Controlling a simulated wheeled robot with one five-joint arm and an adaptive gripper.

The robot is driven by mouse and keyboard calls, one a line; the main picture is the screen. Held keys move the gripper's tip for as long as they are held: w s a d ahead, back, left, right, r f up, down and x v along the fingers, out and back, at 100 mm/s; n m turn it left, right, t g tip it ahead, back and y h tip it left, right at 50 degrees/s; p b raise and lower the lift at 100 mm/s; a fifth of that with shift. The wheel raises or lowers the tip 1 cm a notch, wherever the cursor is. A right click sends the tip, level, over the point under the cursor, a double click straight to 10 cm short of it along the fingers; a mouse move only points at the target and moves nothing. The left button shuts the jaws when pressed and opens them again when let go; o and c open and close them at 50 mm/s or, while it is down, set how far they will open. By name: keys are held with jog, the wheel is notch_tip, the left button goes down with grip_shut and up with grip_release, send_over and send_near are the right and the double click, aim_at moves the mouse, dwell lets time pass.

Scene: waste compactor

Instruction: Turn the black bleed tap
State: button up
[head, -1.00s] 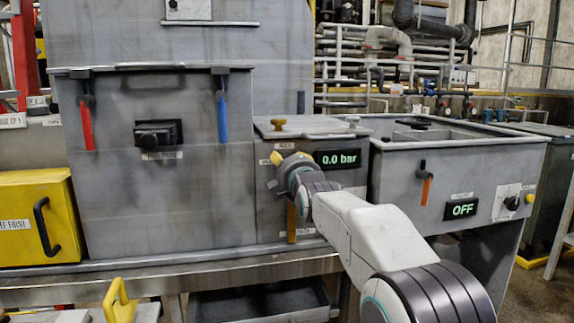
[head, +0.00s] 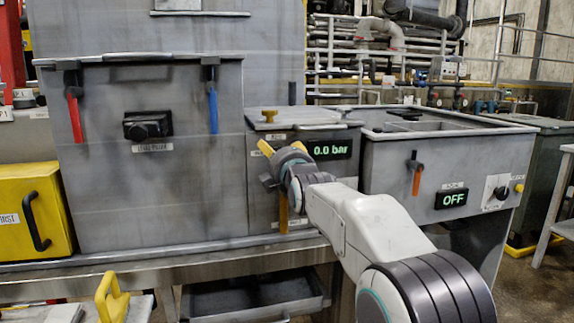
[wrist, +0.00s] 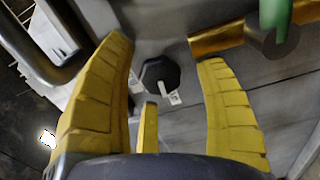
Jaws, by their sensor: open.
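A black faceted knob (wrist: 160,76), which looks like the bleed tap, shows in the wrist view on a grey panel, with small white tags beside it. My gripper (head: 282,147) is open, and its yellow fingers stand apart to either side of the knob in the wrist view (wrist: 167,54). I cannot tell how far the fingertips are from the knob, and I see no contact. In the head view my gripper is in front of the small grey unit (head: 262,190), left of its 0.0 bar display (head: 328,149), and the knob is hidden there.
An orange lever (head: 283,213) hangs just below my gripper. A gold bar (wrist: 222,42) and a green part (wrist: 275,14) lie beyond the right finger in the wrist view. A thick dark curved handle (wrist: 40,50) is at upper left. An OFF display (head: 451,199) is farther right.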

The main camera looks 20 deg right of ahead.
jog(key=s, duration=1.1)
jog(key=shift+s+r, duration=0.1)
jog(key=s+m+g+p, duration=0.7)
jog(key=s+m+p, duration=0.1)
jog(key=s+p, duration=0.7)
jog(key=s+r+m+g+p, duration=0.1)
jog(key=s+m+g+p, duration=0.6)
jog(key=s+p, duration=0.9)
jog(key=shift+s+r+m+g, duration=0.25)
jog(key=shift+s+m+g, duration=0.05)
jog(key=shift+s+m, duration=0.65)
dwell(0.8)
